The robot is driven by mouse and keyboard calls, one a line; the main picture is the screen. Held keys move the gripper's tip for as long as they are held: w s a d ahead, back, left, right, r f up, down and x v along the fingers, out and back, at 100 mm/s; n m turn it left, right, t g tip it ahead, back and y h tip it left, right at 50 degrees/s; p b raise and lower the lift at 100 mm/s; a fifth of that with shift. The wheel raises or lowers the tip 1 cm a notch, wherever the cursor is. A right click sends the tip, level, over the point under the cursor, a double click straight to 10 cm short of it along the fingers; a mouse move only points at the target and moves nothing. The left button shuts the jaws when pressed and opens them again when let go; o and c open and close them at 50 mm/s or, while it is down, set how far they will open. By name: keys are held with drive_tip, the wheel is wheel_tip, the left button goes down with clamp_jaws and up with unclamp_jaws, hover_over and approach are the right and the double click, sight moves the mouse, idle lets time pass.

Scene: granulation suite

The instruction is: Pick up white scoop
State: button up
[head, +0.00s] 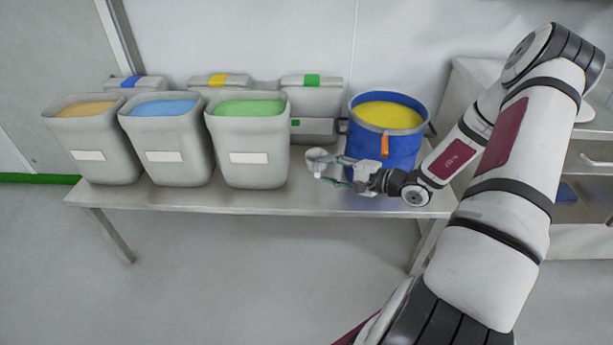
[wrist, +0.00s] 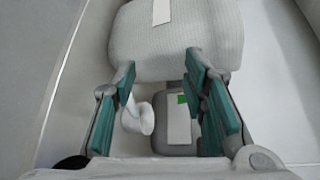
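The white scoop (head: 317,155) shows in the head view at the tip of my gripper (head: 333,176), above the steel table, between the green-powder bin and the blue drum. In the wrist view the scoop (wrist: 138,117) lies in the gap between the teal finger pads, close to the left one. Its thin handle runs up towards that left pad. My gripper (wrist: 160,78) is open, its pads wide apart. I cannot tell whether the left pad touches the handle. What supports the scoop is not clear.
The grey bin with green powder (head: 250,108) stands just left of my gripper; its side fills the upper wrist view (wrist: 172,45). A blue drum of yellow powder (head: 378,148) stands close behind. The front strip of the steel table (head: 280,204) is clear.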

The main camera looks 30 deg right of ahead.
sight(317, 171)
drive_tip(key=s+d+f+m+t+h+b, duration=0.1)
drive_tip(key=d+f+m+t+h+b, duration=0.1)
drive_tip(key=d+f+m+h, duration=0.5)
drive_tip(key=w+f+n+y+b, duration=0.1)
drive_tip(key=w, duration=0.1)
drive_tip(key=w+a+f+y, duration=0.1)
drive_tip(key=w, duration=0.2)
drive_tip(key=w+a+f+n+y+b, duration=0.1)
drive_tip(key=w, duration=0.2)
drive_tip(key=shift+a+f+n+b, duration=0.2)
drive_tip(key=shift+f+n+b, duration=0.1)
drive_tip(key=shift+d+b+x, duration=0.15)
drive_tip(key=shift+b+x, duration=0.5)
drive_tip(key=shift+x, duration=0.7)
drive_tip(key=shift+d+b+x, duration=0.1)
drive_tip(key=shift+b+x, duration=0.55)
drive_tip(key=shift+x, duration=0.65)
clamp_jaws()
